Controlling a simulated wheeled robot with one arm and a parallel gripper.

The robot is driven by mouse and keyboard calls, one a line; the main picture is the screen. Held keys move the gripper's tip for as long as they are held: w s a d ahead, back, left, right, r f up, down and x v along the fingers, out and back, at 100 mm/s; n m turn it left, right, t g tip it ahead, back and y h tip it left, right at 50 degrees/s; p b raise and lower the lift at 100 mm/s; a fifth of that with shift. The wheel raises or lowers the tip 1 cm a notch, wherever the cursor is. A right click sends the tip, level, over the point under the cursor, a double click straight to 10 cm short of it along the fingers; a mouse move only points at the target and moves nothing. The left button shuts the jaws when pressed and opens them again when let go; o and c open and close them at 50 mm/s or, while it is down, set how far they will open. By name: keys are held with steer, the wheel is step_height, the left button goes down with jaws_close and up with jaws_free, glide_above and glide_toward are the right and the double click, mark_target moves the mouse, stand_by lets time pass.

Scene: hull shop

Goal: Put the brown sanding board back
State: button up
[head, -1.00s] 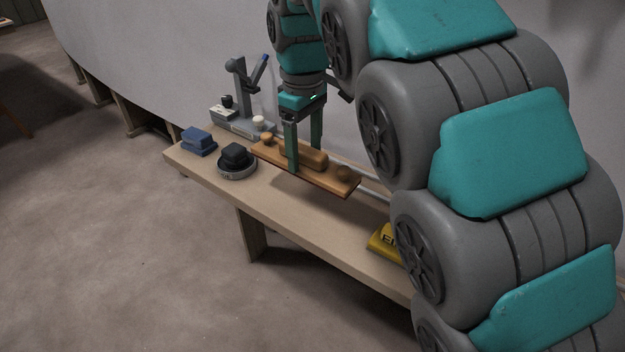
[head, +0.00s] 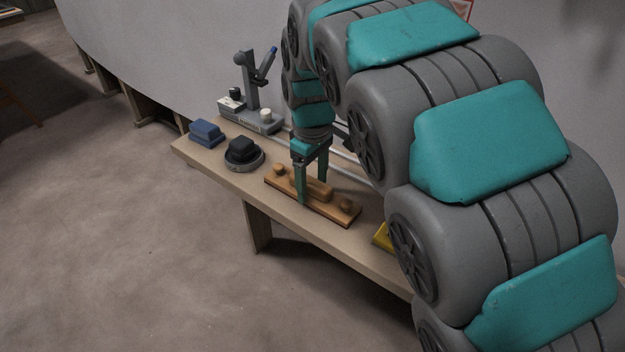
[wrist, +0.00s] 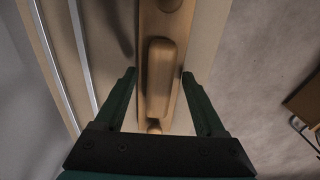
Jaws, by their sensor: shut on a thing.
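The brown sanding board (head: 337,209) is a long wooden plank with a raised middle grip and a round knob near each end. It lies level on or just above the bench top (head: 222,176); I cannot tell whether it touches. My gripper (head: 312,190) points down and is shut on the board's middle part, one finger on each side. In the wrist view, the board (wrist: 160,75) runs lengthwise between the two green fingers of my gripper (wrist: 160,73). The bench directly under the board is hidden.
A black block on a round grey base (head: 243,152) and a blue block (head: 206,132) sit to the left. A grey stand (head: 250,105) is behind them. Metal rails (head: 345,172) run along the wall side. A yellow object (head: 382,238) is partly hidden by my arm.

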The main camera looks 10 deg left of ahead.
mark_target(312, 181)
steer(key=o, duration=1.2)
steer(key=shift+o, duration=0.2)
step_height(312, 181, up, 12)
steer(key=shift+b, duration=0.45)
